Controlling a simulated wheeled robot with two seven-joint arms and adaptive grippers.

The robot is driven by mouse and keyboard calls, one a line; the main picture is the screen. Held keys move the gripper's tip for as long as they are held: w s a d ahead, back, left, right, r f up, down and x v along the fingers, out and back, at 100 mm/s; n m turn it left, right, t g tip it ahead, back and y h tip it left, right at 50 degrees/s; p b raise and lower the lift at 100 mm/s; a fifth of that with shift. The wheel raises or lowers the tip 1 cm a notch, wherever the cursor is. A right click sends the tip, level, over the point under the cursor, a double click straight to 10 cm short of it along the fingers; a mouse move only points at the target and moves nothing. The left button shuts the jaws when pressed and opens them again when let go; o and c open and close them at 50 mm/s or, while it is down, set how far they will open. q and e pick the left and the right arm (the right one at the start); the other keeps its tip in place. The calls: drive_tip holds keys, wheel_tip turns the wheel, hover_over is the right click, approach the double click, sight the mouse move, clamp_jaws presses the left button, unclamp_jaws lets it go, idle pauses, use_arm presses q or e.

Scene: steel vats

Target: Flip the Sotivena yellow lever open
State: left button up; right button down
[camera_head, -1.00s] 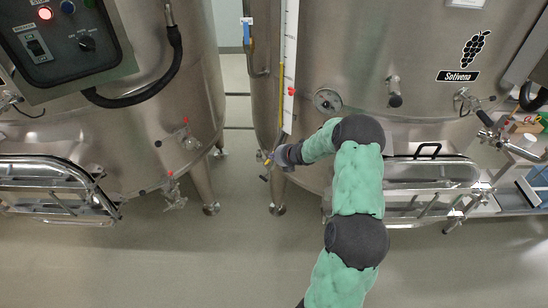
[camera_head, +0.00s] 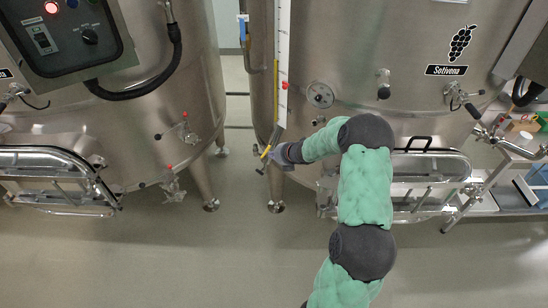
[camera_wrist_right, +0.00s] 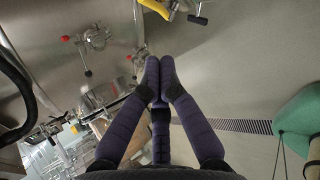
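The Sotivena vat (camera_head: 400,60) is the right steel tank, with a grape logo and a name label. A small yellow lever (camera_head: 267,151) sits low at its left side, on a valve by the vat's front leg. My right gripper (camera_head: 279,155) is just right of the lever in the head view. In the right wrist view, part of the yellow lever (camera_wrist_right: 155,8) shows at the top edge, beyond the dark fingertips (camera_wrist_right: 160,68). The fingertips are together with nothing between them. A gap shows between them and the lever. My left gripper is not in view.
A second vat (camera_head: 130,110) stands at left, with a control panel (camera_head: 65,40) and red-handled valves (camera_head: 185,118). A gauge tube (camera_head: 284,70) rises above the lever. A hatch (camera_head: 425,167) is right of my arm. The floor in front is clear.

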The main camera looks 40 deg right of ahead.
use_arm(q)
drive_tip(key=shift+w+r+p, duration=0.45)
drive_tip(key=shift+p, duration=0.05)
use_arm(e)
drive_tip(key=v, duration=0.6)
drive_tip(key=shift+s+r, duration=0.2)
drive_tip(key=shift+s, duration=0.1)
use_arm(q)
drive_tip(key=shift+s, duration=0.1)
use_arm(e)
drive_tip(key=shift+s+a, duration=0.1)
drive_tip(key=shift+s, duration=0.05)
